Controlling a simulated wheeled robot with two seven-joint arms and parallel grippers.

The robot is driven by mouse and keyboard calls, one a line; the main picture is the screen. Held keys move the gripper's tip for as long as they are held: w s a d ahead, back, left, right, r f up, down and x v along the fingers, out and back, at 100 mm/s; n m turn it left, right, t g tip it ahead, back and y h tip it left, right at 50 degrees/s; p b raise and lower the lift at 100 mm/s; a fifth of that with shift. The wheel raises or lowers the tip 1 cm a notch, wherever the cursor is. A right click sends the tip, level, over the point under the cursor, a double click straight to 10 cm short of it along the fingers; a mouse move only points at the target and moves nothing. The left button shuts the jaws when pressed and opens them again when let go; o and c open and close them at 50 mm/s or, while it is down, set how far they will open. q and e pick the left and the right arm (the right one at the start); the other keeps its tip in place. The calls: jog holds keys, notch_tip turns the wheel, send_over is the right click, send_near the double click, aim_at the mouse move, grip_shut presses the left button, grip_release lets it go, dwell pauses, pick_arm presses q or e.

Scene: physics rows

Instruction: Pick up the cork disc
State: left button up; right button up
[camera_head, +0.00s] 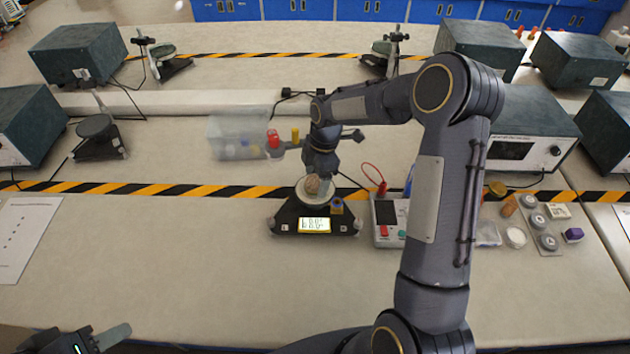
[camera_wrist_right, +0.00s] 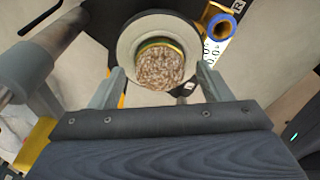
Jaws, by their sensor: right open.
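The cork disc (camera_wrist_right: 158,65) is brown and speckled and sits on the round pan (camera_wrist_right: 126,45) of the scale, with a yellow ring-like edge showing behind it. In the head view the cork disc (camera_head: 313,185) is on the scale (camera_head: 285,222), partly hidden by my right gripper. My right gripper (camera_wrist_right: 160,80) is open, with one finger on each side of the disc in the wrist view; I cannot tell whether they touch it. In the head view my right gripper (camera_head: 323,182) is right above the pan. My left gripper (camera_head: 105,338) is at the bottom left corner, partly cut off.
A blue-rimmed roll (camera_wrist_right: 221,25) stands beside the pan. A meter (camera_head: 388,222) is right of the scale. A clear bin (camera_head: 237,137) is behind it to the left. Small parts, including a purple block (camera_head: 573,235), lie at right. The front of the table is clear.

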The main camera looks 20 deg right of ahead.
jog(key=c, duration=1.1)
jog(key=shift+r, duration=0.2)
